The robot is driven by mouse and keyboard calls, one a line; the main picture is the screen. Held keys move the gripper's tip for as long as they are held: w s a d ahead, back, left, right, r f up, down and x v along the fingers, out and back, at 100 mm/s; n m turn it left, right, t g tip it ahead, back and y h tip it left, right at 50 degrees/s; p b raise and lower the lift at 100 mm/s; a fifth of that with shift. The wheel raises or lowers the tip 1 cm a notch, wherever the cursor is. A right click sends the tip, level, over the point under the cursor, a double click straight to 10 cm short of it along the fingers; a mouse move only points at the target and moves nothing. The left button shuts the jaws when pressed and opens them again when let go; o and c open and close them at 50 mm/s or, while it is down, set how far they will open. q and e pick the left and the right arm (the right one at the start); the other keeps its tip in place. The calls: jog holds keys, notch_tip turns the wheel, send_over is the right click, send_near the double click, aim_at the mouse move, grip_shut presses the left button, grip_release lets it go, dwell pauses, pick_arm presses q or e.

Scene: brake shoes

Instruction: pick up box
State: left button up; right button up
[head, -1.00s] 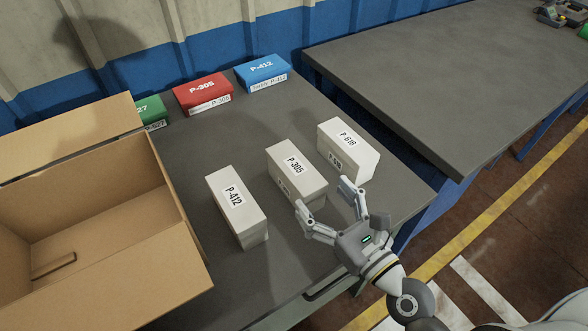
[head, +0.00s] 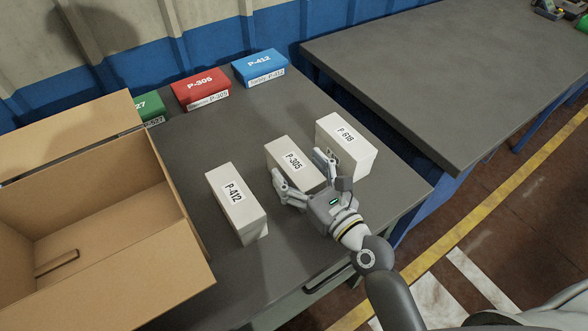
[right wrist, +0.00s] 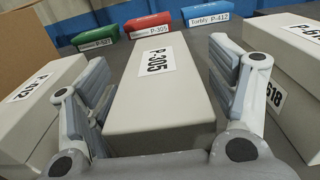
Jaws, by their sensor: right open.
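Three white boxes stand in a row on the dark table. The P-305 box (head: 291,160) is in the middle, the P-412 white box (head: 237,201) to its left and the P-618 box (head: 347,146) to its right. My right gripper (head: 303,168) is open at the near end of the P-305 box. In the right wrist view the P-305 box (right wrist: 158,95) lies between the two spread fingers (right wrist: 160,100), with a visible gap on the right side. The gripper hides part of its near end in the head view. My left gripper is not in view.
An open cardboard carton (head: 150,268) stands at the left. Green (head: 150,109), red (head: 201,88) and blue (head: 259,68) boxes line the back of the table (head: 190,150). Another grey table (head: 440,70) stands at the right.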

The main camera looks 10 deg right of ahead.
jog(key=shift+c, duration=1.3)
jog(key=c, duration=1)
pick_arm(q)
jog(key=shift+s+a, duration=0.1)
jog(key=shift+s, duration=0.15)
pick_arm(e)
jog(key=shift+r, duration=0.1)
jog(key=shift+c, duration=0.3)
